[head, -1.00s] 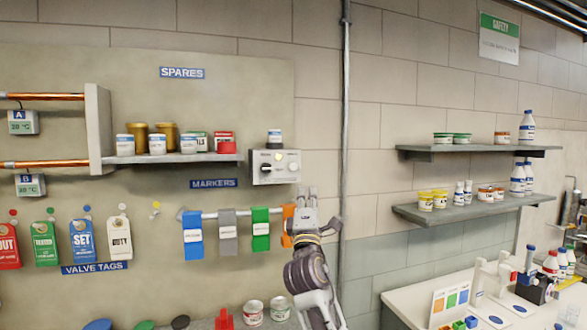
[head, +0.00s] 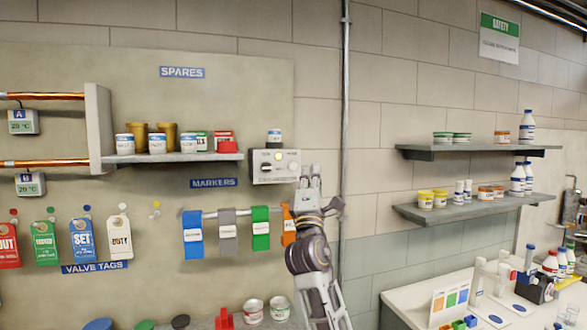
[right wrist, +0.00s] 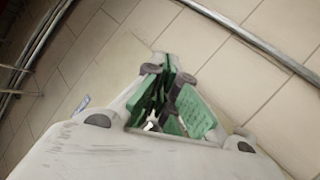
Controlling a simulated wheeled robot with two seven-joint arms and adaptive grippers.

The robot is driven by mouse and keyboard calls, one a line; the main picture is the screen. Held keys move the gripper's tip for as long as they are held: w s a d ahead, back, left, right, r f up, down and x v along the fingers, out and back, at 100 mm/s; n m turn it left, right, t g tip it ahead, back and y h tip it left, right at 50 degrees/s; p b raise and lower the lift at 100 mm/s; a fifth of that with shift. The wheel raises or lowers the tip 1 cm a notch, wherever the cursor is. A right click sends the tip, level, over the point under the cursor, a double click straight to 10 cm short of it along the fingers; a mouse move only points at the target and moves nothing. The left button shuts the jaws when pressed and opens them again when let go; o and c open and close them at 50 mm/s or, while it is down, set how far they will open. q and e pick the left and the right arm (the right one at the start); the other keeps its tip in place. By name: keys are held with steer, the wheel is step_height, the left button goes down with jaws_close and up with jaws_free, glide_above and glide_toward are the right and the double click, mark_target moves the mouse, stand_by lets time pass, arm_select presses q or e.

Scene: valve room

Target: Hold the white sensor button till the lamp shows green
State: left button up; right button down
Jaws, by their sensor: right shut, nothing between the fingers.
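A light grey control box (head: 256,176) is on the wall below the SPARES sign, at the right end of the shelf. Its face has a small pale yellowish spot that looks like the lamp (head: 278,155), a dark knob (head: 266,167) and a small pale round part (head: 292,166) on the right that may be the white button. No green shows on the lamp. My right gripper (head: 311,171) is shut and empty, just right of the box; contact cannot be told. Its green-padded fingers show in the right wrist view (right wrist: 172,78). My left gripper is out of view.
A rail with blue, grey, green and orange marker strips (head: 260,228) hangs just below and left of my right gripper. A vertical pipe (head: 345,130) runs close on its right. The spares shelf (head: 175,158) holds jars. Wall shelves (head: 470,209) stand further right.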

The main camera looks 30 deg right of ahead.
steer(key=w+d+b, duration=0.2)
steer(key=w+b, duration=0.1)
steer(key=w, duration=0.5)
stand_by(0.4)
stand_by(0.4)
steer(key=shift+w+d+b, duration=0.15)
steer(key=shift+w+b, duration=0.45)
steer(key=shift+w, duration=0.3)
stand_by(2.3)
steer(key=shift+s, duration=0.3)
stand_by(1.2)
steer(key=shift+s+a+p, duration=0.2)
steer(key=shift+s+p, duration=0.2)
steer(key=shift+s, duration=0.15)
steer(key=shift+s, duration=0.1)
steer(key=shift+s+a+p, duration=0.2)
steer(key=shift+s+p, duration=0.1)
steer(key=shift+s, duration=0.5)
steer(key=shift+s+a+p, duration=0.2)
steer(key=shift+s+p, duration=0.15)
steer(key=shift+s, duration=0.4)
steer(key=shift+s+a+p, duration=0.2)
steer(key=shift+s+p, duration=0.1)
steer(key=shift+s, duration=0.5)
